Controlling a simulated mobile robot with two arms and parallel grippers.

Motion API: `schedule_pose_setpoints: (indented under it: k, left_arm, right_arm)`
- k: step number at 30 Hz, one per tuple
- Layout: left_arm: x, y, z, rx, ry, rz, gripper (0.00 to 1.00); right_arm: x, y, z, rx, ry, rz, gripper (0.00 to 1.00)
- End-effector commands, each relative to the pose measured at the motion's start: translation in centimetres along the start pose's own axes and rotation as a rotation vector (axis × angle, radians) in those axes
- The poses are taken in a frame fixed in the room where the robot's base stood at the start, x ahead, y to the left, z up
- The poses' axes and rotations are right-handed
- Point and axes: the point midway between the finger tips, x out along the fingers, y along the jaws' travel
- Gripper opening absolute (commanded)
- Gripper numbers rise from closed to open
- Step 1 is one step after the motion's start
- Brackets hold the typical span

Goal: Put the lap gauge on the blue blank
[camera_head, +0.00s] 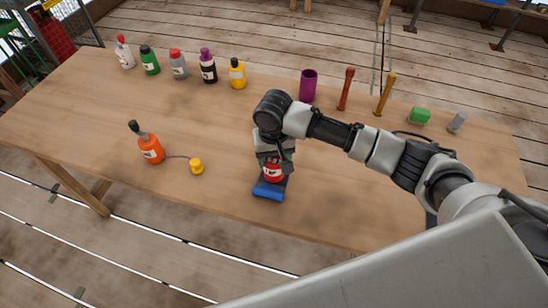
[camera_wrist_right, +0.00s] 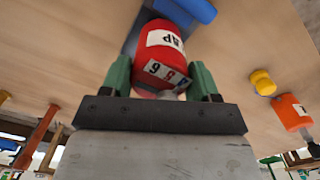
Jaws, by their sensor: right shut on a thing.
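The lap gauge (camera_wrist_right: 164,50) is a red rounded body with a white label reading "AP" and a strip with digits. My right gripper (camera_wrist_right: 160,72) is shut on it, one green finger on each side. In the head view the red gauge (camera_head: 272,173) shows under my right gripper (camera_head: 273,157), label facing the camera. The blue blank (camera_head: 268,191) lies near the table's front edge, just below the gauge in the picture. It also shows at the top of the wrist view (camera_wrist_right: 193,9), partly hidden by the gauge. I cannot tell whether they touch. My left gripper is not in view.
An orange bottle (camera_head: 151,149) stands left, a thin cord running to a yellow piece (camera_head: 196,166). Several bottles line the back left. A purple cup (camera_head: 308,85), two upright sticks (camera_head: 346,90), a green block (camera_head: 419,116) and a grey piece (camera_head: 457,122) stand back right.

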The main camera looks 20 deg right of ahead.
Motion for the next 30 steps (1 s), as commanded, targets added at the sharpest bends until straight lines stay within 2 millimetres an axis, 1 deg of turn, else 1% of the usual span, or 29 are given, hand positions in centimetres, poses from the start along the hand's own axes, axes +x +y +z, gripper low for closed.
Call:
schedule_pose_setpoints:
  k: [1,4,15,16,20,27,30]
  left_arm:
    - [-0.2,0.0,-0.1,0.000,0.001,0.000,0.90]
    - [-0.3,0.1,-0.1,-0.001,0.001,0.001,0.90]
    - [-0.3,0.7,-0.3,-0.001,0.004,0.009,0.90]
    - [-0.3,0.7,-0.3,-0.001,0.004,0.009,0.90]
    - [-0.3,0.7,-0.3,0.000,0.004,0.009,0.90]
    - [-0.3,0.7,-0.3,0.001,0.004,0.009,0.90]
    - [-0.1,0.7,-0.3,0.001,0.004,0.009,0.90]
  right_arm:
    - [0.6,0.0,0.0,0.000,0.000,0.000,0.34]
    - [1.4,0.0,0.0,0.000,0.002,-0.001,0.34]
    - [1.8,0.0,0.0,0.000,0.001,-0.001,0.34]
    - [1.8,0.0,0.0,0.000,0.002,-0.001,0.65]
    - [1.8,0.0,0.0,0.000,0.002,-0.001,0.85]
    - [1.8,0.0,0.0,0.000,0.002,-0.001,0.86]
    - [1.4,0.0,-0.1,-0.001,0.003,-0.001,0.86]
